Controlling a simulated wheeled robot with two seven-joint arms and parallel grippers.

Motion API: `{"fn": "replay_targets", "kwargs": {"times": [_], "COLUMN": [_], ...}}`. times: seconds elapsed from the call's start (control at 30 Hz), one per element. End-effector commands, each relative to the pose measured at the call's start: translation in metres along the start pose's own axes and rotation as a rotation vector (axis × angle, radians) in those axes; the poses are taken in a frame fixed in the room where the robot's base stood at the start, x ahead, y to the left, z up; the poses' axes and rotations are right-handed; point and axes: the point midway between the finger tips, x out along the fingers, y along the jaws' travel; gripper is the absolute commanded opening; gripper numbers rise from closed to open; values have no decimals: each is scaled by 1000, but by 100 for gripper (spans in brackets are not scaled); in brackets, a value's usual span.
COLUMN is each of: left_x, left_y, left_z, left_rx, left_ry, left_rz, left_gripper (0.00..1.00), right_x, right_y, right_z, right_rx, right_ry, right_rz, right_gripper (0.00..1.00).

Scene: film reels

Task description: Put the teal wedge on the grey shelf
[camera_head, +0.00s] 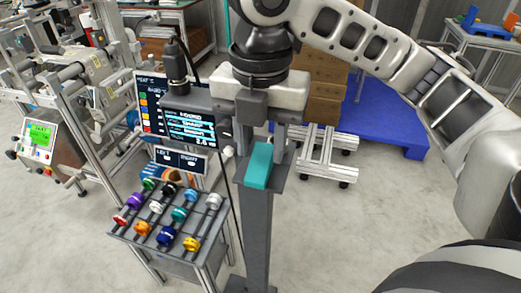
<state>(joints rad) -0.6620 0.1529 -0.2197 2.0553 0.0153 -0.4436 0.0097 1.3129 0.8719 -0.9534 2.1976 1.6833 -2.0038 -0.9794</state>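The teal wedge (258,166) is at the top of a grey post, over a small grey plate that looks like the grey shelf (278,183). I cannot tell whether it rests on the plate or hangs just above it. My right gripper (265,138) points down right above the wedge, with its fingers close to the wedge's far end. Whether the fingers grip the wedge is not clear. My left gripper is not in view.
Left of the post, a rack (205,258) holds several coloured reels. Screens (190,128) stand behind it, close to my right gripper. A blue pallet (385,125) with cardboard boxes (325,75) is behind. The floor at right is partly clear.

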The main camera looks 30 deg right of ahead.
Motion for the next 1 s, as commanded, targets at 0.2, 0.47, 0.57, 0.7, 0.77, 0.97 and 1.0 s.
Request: {"fn": "replay_targets", "kwargs": {"times": [0.2, 0.47, 0.57, 0.7, 0.77, 0.97, 1.0], "left_x": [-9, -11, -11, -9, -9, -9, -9], "left_y": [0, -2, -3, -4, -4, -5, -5], "left_z": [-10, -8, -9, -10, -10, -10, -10], "left_rx": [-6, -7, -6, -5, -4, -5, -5], "left_ry": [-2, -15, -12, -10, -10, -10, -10], "left_rz": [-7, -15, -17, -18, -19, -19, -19], "left_gripper": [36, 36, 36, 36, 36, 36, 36], "right_x": [-55, -89, -93, -94, -94, -94, -93], "right_y": [1, 0, 0, 0, 0, 0, 0], "right_z": [1, 0, 0, 0, 0, 0, 0], "right_rx": [1, 1, 1, 0, 0, 0, 0], "right_ry": [-5, -1, -1, 0, 0, 0, 0], "right_rz": [4, 1, 0, 0, 0, 0, 0], "right_gripper": [37, 37, 37, 37, 37, 37, 37]}}
